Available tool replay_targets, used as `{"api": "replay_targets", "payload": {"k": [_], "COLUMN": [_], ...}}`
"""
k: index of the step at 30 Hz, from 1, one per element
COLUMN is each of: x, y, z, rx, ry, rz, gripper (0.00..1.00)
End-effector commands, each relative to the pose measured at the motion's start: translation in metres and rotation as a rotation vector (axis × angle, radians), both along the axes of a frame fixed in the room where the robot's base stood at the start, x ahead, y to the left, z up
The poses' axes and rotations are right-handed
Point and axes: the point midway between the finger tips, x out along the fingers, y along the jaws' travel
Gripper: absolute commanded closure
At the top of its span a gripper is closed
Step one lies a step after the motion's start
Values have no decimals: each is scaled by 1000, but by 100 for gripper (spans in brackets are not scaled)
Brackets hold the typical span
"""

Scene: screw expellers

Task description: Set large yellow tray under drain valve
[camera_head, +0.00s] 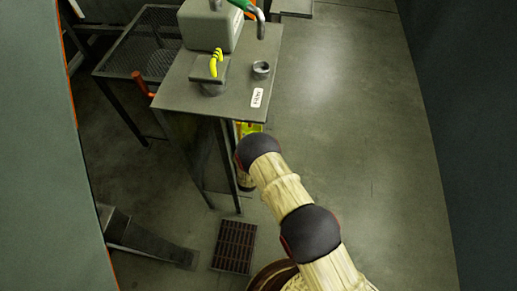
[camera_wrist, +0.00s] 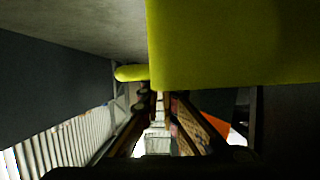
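The large yellow tray (camera_wrist: 235,45) fills the upper right of the wrist view, very close to the camera. A small yellow part (camera_wrist: 132,73) sticks out to its left. In the head view only a small piece of the tray (camera_head: 250,128) shows, beside the table edge and behind my arm. My gripper (camera_wrist: 157,95) has its fingertips close together at the tray's lower edge and appears shut on it; the exact contact is hidden. In the head view my gripper is mostly hidden behind my arm. A grey bent pipe with a green part (camera_head: 250,10) shows at the top; I cannot tell whether it is the drain valve.
A grey metal table (camera_head: 190,92) carries a grey box (camera_head: 208,28), a yellow curved handle (camera_head: 215,62) and a small metal cup (camera_head: 261,68). A mesh-topped stand (camera_head: 150,45) is to its left. A floor grate (camera_head: 235,246) lies below. The floor on the right (camera_head: 355,110) is clear.

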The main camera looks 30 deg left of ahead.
Motion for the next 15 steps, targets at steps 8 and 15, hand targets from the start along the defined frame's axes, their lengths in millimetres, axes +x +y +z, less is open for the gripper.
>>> {"api": "replay_targets", "payload": {"k": [8, 15], "x": [0, 0], "y": [0, -1], "z": [-32, -31], "rx": [0, -1], "ry": [0, 1], "rz": [0, 0], "gripper": [100, 100]}}
